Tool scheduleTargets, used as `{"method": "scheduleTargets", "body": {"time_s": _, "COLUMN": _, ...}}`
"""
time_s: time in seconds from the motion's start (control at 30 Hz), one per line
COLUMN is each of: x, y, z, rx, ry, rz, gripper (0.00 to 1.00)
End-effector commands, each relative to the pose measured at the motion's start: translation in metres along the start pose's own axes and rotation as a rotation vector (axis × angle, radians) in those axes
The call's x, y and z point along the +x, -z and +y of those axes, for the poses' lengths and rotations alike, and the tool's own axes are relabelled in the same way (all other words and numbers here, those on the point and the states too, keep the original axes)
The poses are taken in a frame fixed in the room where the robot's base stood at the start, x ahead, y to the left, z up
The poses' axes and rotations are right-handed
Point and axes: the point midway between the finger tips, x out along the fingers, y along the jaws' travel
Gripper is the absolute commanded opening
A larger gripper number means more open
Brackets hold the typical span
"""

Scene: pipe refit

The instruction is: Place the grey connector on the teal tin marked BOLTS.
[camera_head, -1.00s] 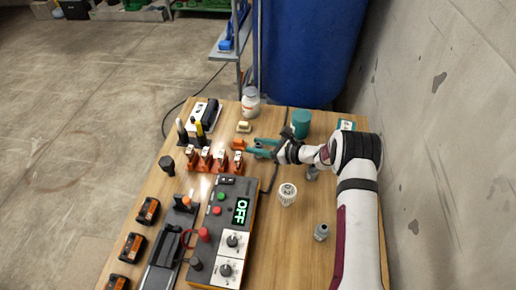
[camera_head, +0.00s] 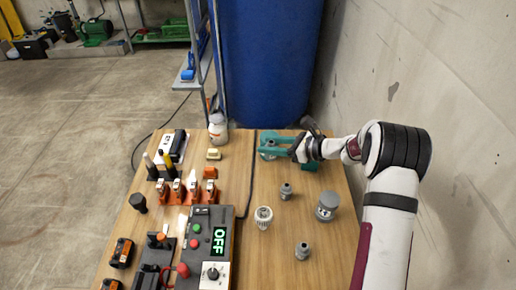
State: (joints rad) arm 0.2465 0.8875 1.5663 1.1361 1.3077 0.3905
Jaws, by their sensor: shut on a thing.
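Another teal thing (camera_head: 310,167) shows partly below the wrist.
Two loose grey fittings (camera_head: 286,190) (camera_head: 303,250), a white ribbed cup (camera_head: 263,217) and a grey lidded canister (camera_head: 325,205) stand on the table's right part. A control box (camera_head: 207,240) reading OFF, an orange rack (camera_head: 187,192) and a white jar (camera_head: 218,127) are left.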

Motion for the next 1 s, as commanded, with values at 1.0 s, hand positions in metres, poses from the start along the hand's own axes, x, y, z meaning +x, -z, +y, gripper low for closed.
{"method": "scheduleTargets", "body": {"time_s": 1.0, "x": 0.052, "y": -0.026, "z": -0.107, "rx": 0.294, "ry": 0.698, "rz": 0.0, "gripper": 0.0}}
